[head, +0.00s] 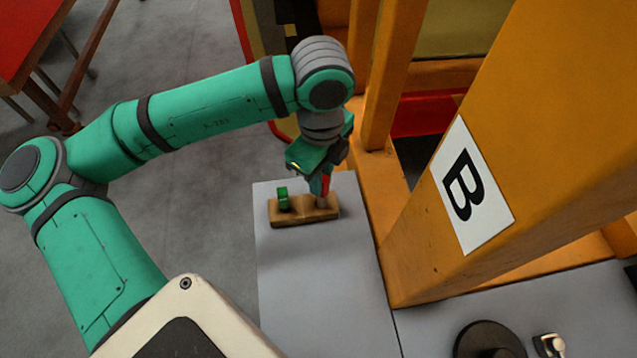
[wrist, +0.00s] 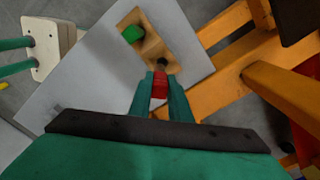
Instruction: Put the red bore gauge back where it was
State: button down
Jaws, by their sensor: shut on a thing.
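My gripper (head: 322,183) is shut on the red bore gauge (head: 326,186), over the right end of a small wooden block (head: 302,217). The wrist view shows the gauge's red body (wrist: 160,86) between my two green fingers (wrist: 161,92). A grey lower part of the gauge reaches down to the block, and the gauge looks about upright. I cannot tell whether its tip is in a hole or just above the block. A green gauge (head: 283,199) stands in the block's left end; it also shows in the wrist view (wrist: 132,34).
The block sits near the far end of a grey tabletop (head: 315,290). An orange frame post with a white "B" sign (head: 471,186) rises close on the right. A dark round object (head: 488,340) and a small white-and-black item (head: 549,345) lie at the lower right.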

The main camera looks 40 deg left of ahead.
jog(key=shift+a+f, duration=0.2)
jog(key=shift+f, duration=0.1)
jog(key=shift+w+a+f, duration=0.1)
jog(key=shift+f, duration=0.8)
jog(key=shift+w+a+f, duration=0.1)
jog(key=shift+f, duration=0.75)
jog(key=shift+f, duration=0.1)
jog(key=c, duration=1.6)
grip_release()
jog(key=shift+c, duration=0.2)
notch_tip(320, 180, up, 12)
